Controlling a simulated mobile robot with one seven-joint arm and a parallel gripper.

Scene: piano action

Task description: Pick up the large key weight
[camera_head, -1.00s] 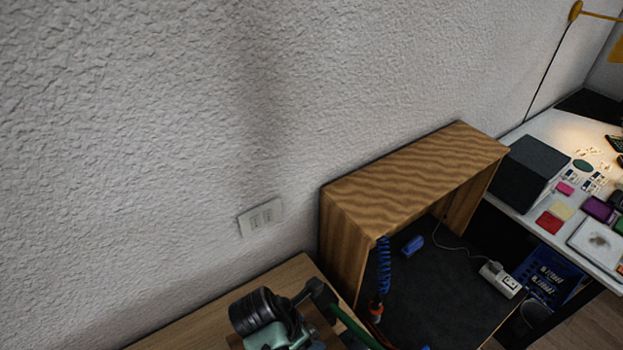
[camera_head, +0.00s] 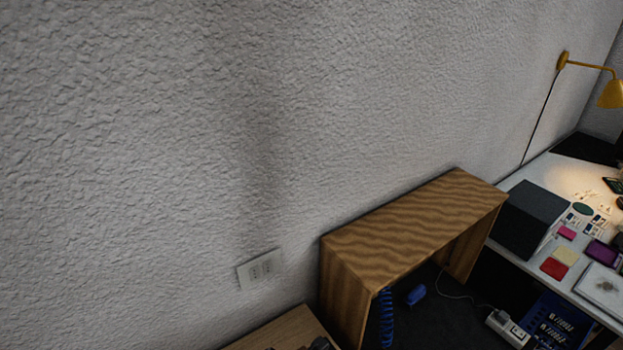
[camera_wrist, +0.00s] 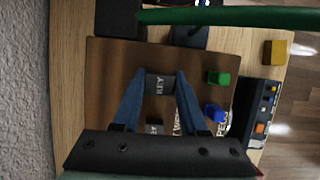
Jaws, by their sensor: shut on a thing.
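In the wrist view my gripper (camera_wrist: 159,76) has its two blue fingers on either side of a dark block lettered KEY, the key weight (camera_wrist: 159,85), and is shut on it. The block is over a brown board (camera_wrist: 106,65); I cannot tell whether it touches the board. A second dark lettered block (camera_wrist: 155,126) is nearer the gripper's body and partly hidden by it. Which of the two is larger is unclear from this angle. My gripper is not visible in the head view.
A green block (camera_wrist: 217,77) and a blue block (camera_wrist: 214,113) are right of the fingers. A green bar (camera_wrist: 230,16) crosses the far side. A yellow block (camera_wrist: 275,53) and a dark case (camera_wrist: 262,105) lie further right. A wooden shelf (camera_head: 420,220) stands against the wall.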

